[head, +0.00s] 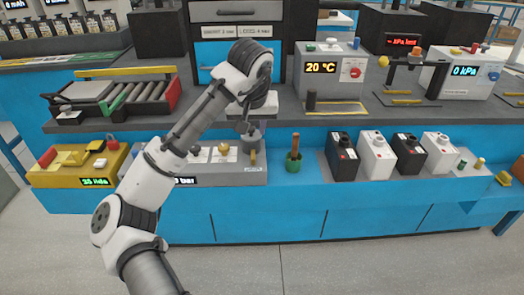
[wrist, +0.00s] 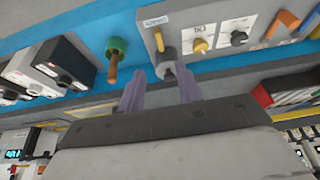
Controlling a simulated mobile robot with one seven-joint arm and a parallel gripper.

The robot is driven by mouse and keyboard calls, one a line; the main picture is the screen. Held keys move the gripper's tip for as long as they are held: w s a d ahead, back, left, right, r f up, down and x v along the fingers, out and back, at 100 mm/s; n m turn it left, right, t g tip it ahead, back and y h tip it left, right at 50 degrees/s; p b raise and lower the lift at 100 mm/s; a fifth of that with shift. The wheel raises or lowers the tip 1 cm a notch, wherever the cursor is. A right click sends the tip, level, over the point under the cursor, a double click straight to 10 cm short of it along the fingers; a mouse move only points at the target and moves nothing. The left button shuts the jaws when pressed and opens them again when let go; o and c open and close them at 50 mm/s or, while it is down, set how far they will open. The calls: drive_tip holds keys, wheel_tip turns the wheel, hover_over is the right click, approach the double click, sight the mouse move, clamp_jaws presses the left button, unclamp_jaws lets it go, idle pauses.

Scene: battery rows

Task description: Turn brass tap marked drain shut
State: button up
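A grey unit (head: 225,178) stands on the lower blue shelf, with a display reading bar, partly hidden by my arm. At its right end is a small brass lever (head: 254,157) above a small label too small to read. In the wrist view the brass lever (wrist: 159,40) sits beside the label and a grey cylinder (wrist: 166,62). I cannot read which tap is marked drain. My gripper (wrist: 161,84) is open, its two fingers apart, just short of the grey cylinder. In the head view my gripper (head: 243,122) is above the unit's right end, its fingers hard to make out.
A brass knob (wrist: 200,45) and a dark knob (wrist: 238,38) are on white plates beside the lever. A green pot with a brown handle (head: 294,158) stands just right of the unit. Several black and white boxes (head: 376,157) stand farther right. The upper shelf edge (head: 310,118) runs close to my gripper.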

sight(253, 154)
drive_tip(key=x, duration=1.3)
drive_tip(key=shift+w+f+p, duration=0.15)
drive_tip(key=shift+f+p, duration=0.05)
drive_tip(key=shift+p, duration=0.2)
drive_tip(key=shift+c, duration=0.3)
clamp_jaws()
